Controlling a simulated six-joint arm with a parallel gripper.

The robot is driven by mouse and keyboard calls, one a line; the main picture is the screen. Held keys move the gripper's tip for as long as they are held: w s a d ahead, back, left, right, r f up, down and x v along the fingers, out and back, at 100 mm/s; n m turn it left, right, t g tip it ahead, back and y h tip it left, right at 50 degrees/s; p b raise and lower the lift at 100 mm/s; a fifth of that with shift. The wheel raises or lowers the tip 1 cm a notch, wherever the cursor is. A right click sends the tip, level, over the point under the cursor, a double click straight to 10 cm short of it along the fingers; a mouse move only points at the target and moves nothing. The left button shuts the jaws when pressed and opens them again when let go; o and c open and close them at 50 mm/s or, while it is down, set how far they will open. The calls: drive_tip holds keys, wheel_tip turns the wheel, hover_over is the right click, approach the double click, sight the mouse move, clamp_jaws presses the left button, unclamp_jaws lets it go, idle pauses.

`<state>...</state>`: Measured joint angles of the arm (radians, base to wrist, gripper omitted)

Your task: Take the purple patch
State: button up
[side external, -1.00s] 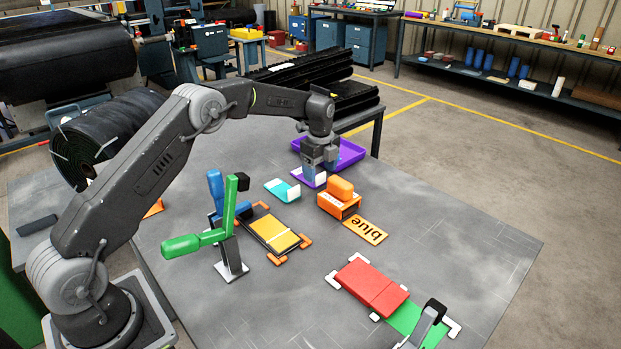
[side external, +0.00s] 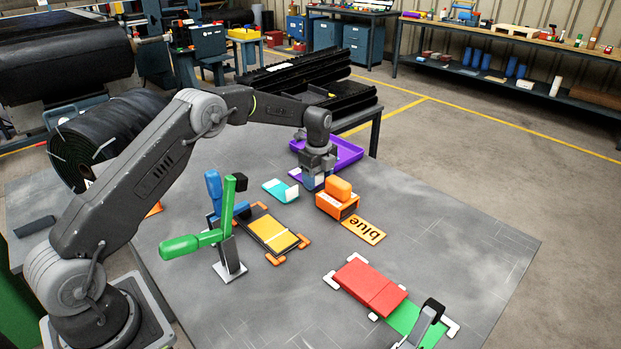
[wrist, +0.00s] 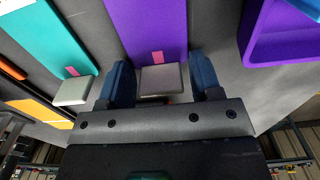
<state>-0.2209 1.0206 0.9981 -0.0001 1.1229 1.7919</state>
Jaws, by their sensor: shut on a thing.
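The purple patch (wrist: 150,28) lies flat on the grey table in the wrist view, with a pale grey block-like tab (wrist: 162,79) at its near end. In the side view the purple patch (side external: 296,173) is partly hidden by my gripper (side external: 312,183). My gripper (wrist: 160,85) has its blue fingers on either side of the tab and is shut on it, low at the table.
A teal patch (side external: 280,190) with a pale tab lies just left. A purple tray (side external: 345,152) stands behind. An orange block-shaped thing (side external: 338,203) and a "blue" label (side external: 363,230) are close at the right. A green-handled clamp (side external: 195,242) stands nearer my arm.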

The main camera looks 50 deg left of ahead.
drive_tip(key=shift+r, duration=0.15)
drive_tip(key=shift+r, duration=0.3)
wheel_tip(320, 180, up, 4)
drive_tip(key=shift+a+f, duration=0.15)
drive_tip(key=s+a+r, duration=0.6)
drive_tip(key=s+a, duration=0.1)
drive_tip(key=a, duration=0.2)
drive_tip(key=shift+s+r, duration=0.2)
drive_tip(key=shift+r, duration=0.05)
